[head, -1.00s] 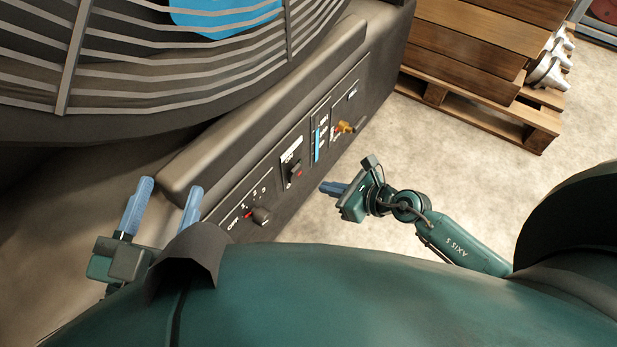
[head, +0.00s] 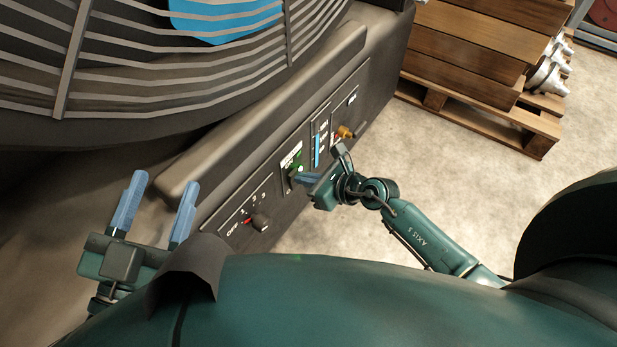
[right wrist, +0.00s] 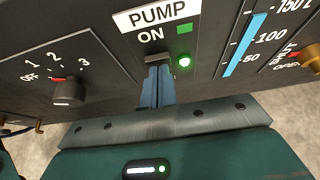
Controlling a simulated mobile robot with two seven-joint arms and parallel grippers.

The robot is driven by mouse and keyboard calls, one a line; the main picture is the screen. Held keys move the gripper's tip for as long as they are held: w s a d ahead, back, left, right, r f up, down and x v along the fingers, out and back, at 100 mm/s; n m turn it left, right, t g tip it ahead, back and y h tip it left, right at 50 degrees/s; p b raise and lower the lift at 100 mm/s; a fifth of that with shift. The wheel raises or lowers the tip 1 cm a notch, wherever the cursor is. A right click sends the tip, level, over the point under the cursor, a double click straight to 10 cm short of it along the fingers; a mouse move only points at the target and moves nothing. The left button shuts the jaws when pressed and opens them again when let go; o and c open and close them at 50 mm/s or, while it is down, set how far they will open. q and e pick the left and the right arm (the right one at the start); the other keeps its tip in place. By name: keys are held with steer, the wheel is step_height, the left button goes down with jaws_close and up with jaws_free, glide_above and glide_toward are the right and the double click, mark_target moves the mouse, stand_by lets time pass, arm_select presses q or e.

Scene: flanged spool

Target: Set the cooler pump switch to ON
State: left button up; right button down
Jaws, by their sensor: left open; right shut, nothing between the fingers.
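The pump switch (right wrist: 158,58) sits on the dark panel of the cooler, under a white label reading PUMP and ON. A round green lamp (right wrist: 184,61) glows beside it, and a green square shows above the lamp. In the head view the green lamp (head: 300,168) also shows. My right gripper (right wrist: 157,88) is shut and empty, its blue fingertips at the switch's lower edge, apparently touching it. They partly hide the switch in the head view. My left gripper (head: 163,186) is open and empty, left of the panel.
A rotary knob (right wrist: 68,92) with numbered positions is left of the switch. A blue level gauge (right wrist: 246,45) and a brass valve (head: 345,132) are to its right. A wooden pallet stack (head: 480,60) stands on the floor at the upper right.

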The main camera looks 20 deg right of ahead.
steer(key=shift+w+r+p, duration=0.1)
steer(key=shift+r+p, duration=0.5)
steer(key=shift+r, duration=0.35)
arm_select(q)
steer(key=shift+s+r, duration=0.1)
steer(key=shift+r, duration=0.55)
steer(key=shift+f, duration=0.1)
